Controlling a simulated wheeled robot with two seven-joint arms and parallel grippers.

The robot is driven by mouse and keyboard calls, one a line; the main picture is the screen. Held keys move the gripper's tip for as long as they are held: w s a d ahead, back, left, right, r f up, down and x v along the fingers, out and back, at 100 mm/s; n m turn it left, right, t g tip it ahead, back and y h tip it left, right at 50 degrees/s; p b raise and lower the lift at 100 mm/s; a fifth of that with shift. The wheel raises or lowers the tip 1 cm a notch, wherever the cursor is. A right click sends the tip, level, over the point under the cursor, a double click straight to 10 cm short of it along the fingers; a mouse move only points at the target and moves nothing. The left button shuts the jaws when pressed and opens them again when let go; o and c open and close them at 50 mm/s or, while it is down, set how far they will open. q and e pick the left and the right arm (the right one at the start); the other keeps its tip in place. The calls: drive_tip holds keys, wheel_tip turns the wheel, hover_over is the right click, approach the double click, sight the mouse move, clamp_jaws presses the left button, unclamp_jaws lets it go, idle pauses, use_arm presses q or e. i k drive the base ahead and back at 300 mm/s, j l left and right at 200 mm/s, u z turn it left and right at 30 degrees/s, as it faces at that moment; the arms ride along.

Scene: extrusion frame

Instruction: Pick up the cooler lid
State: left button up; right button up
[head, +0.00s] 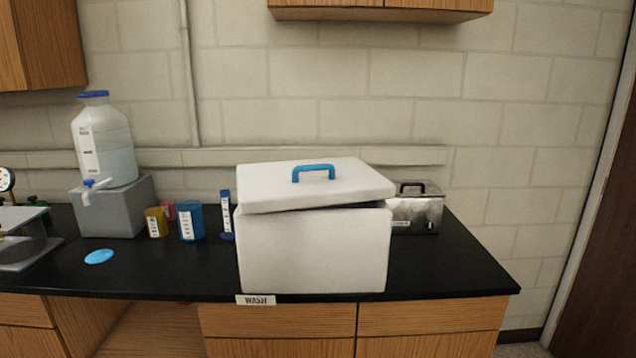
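The white cooler (314,255) stands on the black counter near its front edge. The white cooler lid (262,188) rests on top of it, with a blue arched handle (314,168) on its upper face. The lid sits tilted and askew: a dark gap shows under its right side, and its right corner overhangs the cooler. Neither of my grippers is in view.
A carboy (103,145) with a spigot stands on a grey block (120,207) at left. Blue (190,222) and yellow (156,222) containers and a tall cylinder (226,212) stand left of the cooler. A metal box (416,210) is behind right. A wall cabinet (380,8) hangs above.

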sight(272, 186)
drive_tip(key=i+l+u, duration=0.1)
drive_tip(key=i+u, duration=0.15)
drive_tip(key=i, duration=0.25)
drive_tip(key=i+l+u, duration=0.25)
drive_tip(key=i, duration=0.2)
